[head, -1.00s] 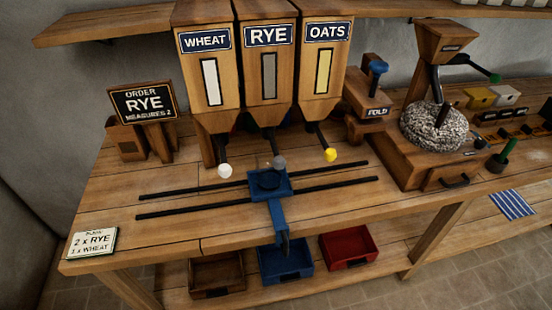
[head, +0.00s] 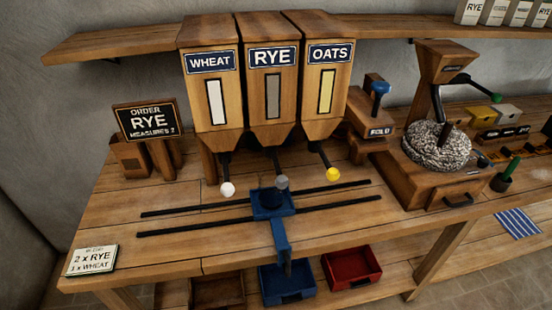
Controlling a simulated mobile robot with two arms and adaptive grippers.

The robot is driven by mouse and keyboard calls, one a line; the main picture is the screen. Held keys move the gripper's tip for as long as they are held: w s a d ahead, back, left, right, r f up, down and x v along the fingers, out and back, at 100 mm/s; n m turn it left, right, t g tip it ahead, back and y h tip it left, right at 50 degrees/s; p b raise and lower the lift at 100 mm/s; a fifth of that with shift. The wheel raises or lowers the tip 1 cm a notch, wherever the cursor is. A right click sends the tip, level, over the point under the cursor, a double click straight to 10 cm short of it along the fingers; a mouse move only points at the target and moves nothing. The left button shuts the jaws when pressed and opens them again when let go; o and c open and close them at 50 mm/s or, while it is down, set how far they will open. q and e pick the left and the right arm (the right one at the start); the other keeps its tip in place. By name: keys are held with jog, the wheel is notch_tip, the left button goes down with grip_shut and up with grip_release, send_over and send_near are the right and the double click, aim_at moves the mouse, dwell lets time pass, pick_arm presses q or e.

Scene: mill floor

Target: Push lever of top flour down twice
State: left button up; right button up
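Three wooden hoppers stand side by side on the bench: wheat (head: 210,92), rye (head: 271,85) and oats (head: 324,88). Each has a lever with a ball knob below it: a white knob (head: 227,188) under wheat, a grey knob (head: 281,182) under rye and a yellow knob (head: 333,174) under oats. A card (head: 92,261) at the bench's front left lists 2 x RYE above 1 x WHEAT. The order sign (head: 146,121) reads RYE, measures 2. A blue carriage (head: 279,232) with a dark round cup sits on two rails beneath the rye lever. Neither gripper is in view.
Two dark rails (head: 188,229) run across the bench. A fold block (head: 372,125) with a blue-knobbed lever and a stone mill (head: 438,150) stand to the right. Blue (head: 285,282) and red (head: 350,268) trays sit on the lower shelf.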

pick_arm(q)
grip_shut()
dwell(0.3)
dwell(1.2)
